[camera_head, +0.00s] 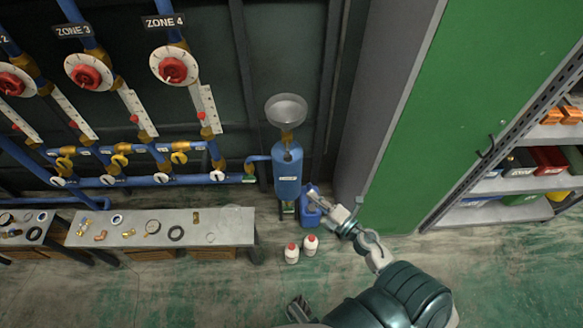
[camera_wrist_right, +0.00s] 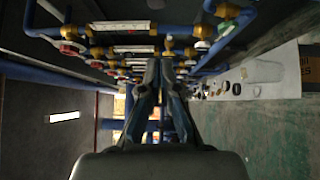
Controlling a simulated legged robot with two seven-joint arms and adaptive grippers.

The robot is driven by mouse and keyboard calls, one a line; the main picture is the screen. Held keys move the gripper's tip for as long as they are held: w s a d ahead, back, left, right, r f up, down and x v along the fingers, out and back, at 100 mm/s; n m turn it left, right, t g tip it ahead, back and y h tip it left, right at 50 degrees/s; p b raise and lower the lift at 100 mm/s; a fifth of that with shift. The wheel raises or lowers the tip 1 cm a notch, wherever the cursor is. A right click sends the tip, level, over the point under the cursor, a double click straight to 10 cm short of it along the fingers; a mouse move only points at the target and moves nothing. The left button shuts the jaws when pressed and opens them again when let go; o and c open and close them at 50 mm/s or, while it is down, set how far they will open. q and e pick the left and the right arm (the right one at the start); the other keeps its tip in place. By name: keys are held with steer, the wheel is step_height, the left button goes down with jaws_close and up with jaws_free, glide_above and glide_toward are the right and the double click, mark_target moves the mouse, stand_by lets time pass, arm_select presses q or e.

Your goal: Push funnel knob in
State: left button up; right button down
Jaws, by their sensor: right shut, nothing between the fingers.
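The grey metal funnel (camera_head: 287,110) stands upright on a brass neck (camera_head: 287,137) above the blue tank (camera_head: 288,178) by the wall. A small dark spot sits on the upper front of the tank; I cannot tell whether it is the knob. My right gripper (camera_head: 313,197) is shut and empty, in front of and to the lower right of the tank, apart from the funnel. In the right wrist view its fingers (camera_wrist_right: 160,72) are together, pointing toward the pipes.
A blue jug (camera_head: 310,216) stands behind my right gripper. Two white bottles with red caps (camera_head: 292,253) stand on the floor. A bench (camera_head: 160,238) with small fittings is at left, under pipes with zone gauges (camera_head: 174,66). A green cabinet (camera_head: 450,110) is at right.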

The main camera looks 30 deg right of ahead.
steer(key=shift+w, duration=0.1)
arm_select(q)
steer(key=shift+d+f+p, duration=0.1)
steer(key=shift+f+p, duration=0.55)
steer(key=shift+f, duration=1.3)
arm_select(e)
steer(key=w, duration=1.3)
steer(key=shift+d+r, duration=0.2)
steer(key=shift+w+d, duration=0.45)
steer(key=shift+w, duration=0.2)
steer(key=shift+w+d, duration=0.4)
steer(key=shift+w, duration=0.25)
arm_select(q)
steer(key=shift+s+r, duration=0.1)
steer(key=shift+r, duration=0.15)
arm_select(e)
steer(key=shift+r, duration=0.2)
